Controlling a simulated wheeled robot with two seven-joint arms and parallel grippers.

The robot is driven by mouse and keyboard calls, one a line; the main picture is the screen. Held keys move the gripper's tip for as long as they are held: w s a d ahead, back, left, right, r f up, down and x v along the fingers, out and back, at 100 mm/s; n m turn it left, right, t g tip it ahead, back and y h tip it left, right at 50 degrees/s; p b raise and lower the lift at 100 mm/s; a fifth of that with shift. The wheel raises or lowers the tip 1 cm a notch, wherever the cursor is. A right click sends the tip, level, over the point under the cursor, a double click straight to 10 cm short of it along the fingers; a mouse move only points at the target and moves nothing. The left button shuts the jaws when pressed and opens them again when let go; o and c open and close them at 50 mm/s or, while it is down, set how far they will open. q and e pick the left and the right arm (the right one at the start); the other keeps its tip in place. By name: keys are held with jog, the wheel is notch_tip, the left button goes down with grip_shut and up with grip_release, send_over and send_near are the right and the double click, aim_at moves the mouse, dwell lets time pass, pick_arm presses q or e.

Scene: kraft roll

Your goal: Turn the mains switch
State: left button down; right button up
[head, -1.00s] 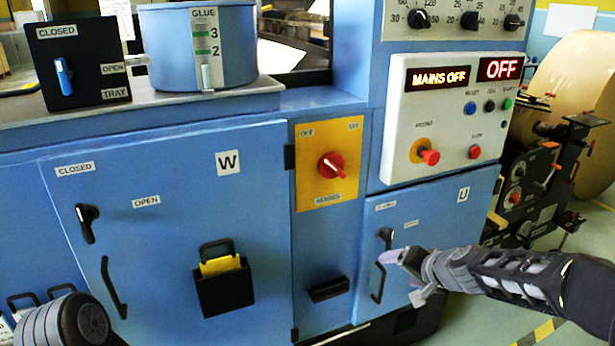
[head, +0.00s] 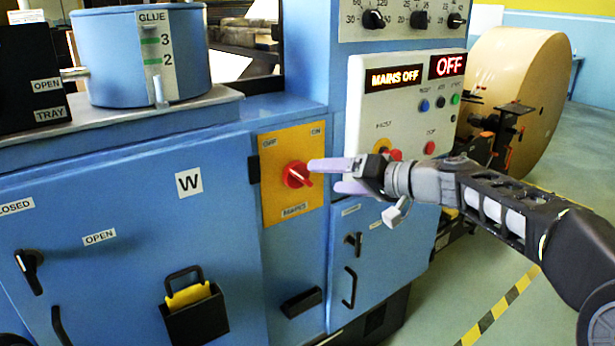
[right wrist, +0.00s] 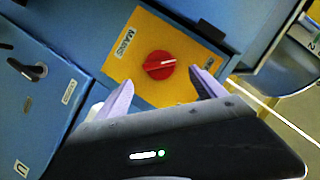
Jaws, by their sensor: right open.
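The mains switch (head: 296,175) is a red round knob with a pale pointer line on a yellow plate (head: 275,205) marked OFF, ON and MAINS. The panel display (head: 394,78) reads MAINS OFF. My right gripper (head: 325,176) is open, with its pale lilac fingers pointing left at the knob. In the right wrist view, the red knob (right wrist: 159,65) shows just beyond and between the two spread fingertips (right wrist: 160,88). The fingers do not appear closed on it; contact is hard to tell. My left gripper is not seen.
The white control panel (head: 360,135) with buttons is just behind my right gripper, which hides part of it. Cabinet door W (head: 130,230) has a handle and a black pocket (head: 195,312). A large kraft roll (head: 520,90) stands at the right. Floor is free at the lower right.

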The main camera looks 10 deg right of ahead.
aim_at(299, 177)
jog(key=p+x, duration=0.1)
jog(key=x, duration=0.6)
jog(key=shift+c, duration=0.2)
jog(key=shift+f, duration=0.1)
jog(key=c, duration=1.3)
